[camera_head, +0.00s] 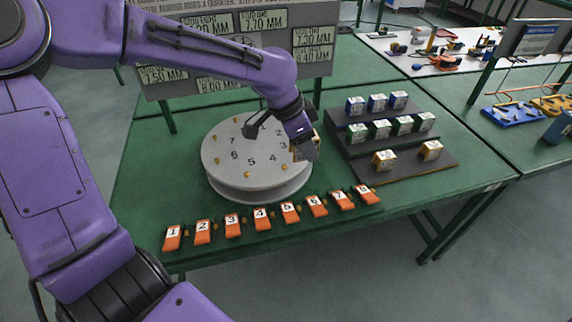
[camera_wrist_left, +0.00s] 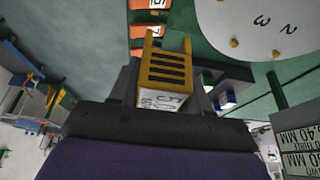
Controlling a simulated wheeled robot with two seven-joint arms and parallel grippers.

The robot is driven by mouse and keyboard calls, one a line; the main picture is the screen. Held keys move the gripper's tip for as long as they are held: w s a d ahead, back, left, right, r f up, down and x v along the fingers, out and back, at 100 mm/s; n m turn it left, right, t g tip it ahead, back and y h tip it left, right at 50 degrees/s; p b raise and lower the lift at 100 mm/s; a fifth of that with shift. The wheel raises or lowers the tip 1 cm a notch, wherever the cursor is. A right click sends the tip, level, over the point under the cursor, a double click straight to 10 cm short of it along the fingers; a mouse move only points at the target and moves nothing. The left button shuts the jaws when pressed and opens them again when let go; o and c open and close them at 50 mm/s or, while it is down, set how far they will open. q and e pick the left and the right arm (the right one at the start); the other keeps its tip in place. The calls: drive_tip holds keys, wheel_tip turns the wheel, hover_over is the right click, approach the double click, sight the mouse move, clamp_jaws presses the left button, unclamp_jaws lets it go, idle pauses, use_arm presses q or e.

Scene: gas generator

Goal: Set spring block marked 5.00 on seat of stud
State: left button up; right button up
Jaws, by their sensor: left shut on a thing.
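My left gripper (camera_head: 309,152) is shut on a yellow spring block (camera_head: 297,153) at the right edge of the round grey disc (camera_head: 256,186). In the left wrist view the block (camera_wrist_left: 168,68) sits between the fingers, its dark-slotted yellow face showing. A white label on it is partly readable as "5.0". Small yellow studs (camera_head: 284,167) stand around the disc beside printed numbers. In the wrist view the disc (camera_wrist_left: 258,18) is beyond and to the right of the block. I cannot tell whether the block touches a stud. My right gripper is not in view.
A dark stepped rack (camera_head: 364,165) at the right holds several white-labelled blocks, with two yellow ones (camera_head: 384,160) in front. Numbered orange tags (camera_head: 261,218) line the table's front edge. A sign board (camera_head: 312,62) stands behind the disc. The green table (camera_head: 150,160) is clear at left.

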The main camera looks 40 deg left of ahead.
use_arm(q)
drive_tip(key=w+a+f+p, duration=0.1)
drive_tip(key=a+f, duration=0.1)
drive_tip(key=w+a+f, duration=0.1)
drive_tip(key=a+f, duration=0.1)
drive_tip(key=w+a+f+p, duration=0.1)
drive_tip(key=a+f, duration=0.1)
drive_tip(key=a, duration=0.1)
drive_tip(key=shift+f+p, duration=0.3)
drive_tip(key=shift+f, duration=0.05)
drive_tip(key=f, duration=0.3)
drive_tip(key=shift+w+a+f, duration=0.1)
drive_tip(key=shift+a+f, duration=0.1)
drive_tip(key=shift+f, duration=0.15)
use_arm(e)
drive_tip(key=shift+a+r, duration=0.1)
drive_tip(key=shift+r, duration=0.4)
use_arm(q)
drive_tip(key=shift+f, duration=0.25)
drive_tip(key=shift+f, duration=0.4)
drive_tip(key=o, duration=1.3)
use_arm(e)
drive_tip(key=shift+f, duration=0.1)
